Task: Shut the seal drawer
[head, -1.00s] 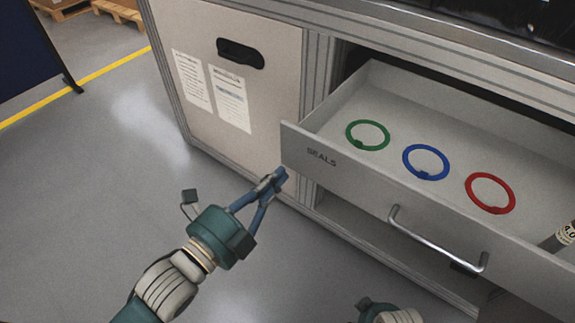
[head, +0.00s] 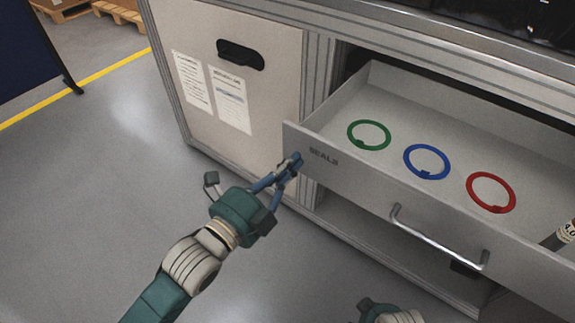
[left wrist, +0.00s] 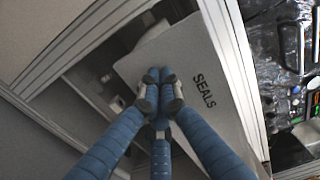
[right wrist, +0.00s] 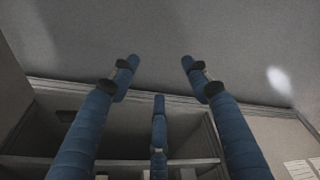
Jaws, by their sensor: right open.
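The seal drawer (head: 345,172), marked SEALS, is pulled out of the bench in the head view. Green (head: 369,135), blue (head: 427,161) and red (head: 491,192) rings lie inside it. A metal bar handle (head: 437,240) is on its front. My left gripper (head: 292,165) is at the left end of the drawer front, its fingertips together. In the left wrist view the fingertips (left wrist: 160,85) are closed and empty in front of the drawer panel (left wrist: 185,55); I cannot tell whether they touch it. My right gripper (right wrist: 158,75) is open and empty in the right wrist view.
A cabinet door (head: 235,75) with a dark slot and two paper sheets is left of the drawer. An open shelf space lies below the drawer. The grey floor (head: 90,200) at left is clear. A cylindrical item (head: 564,236) lies at the drawer's right.

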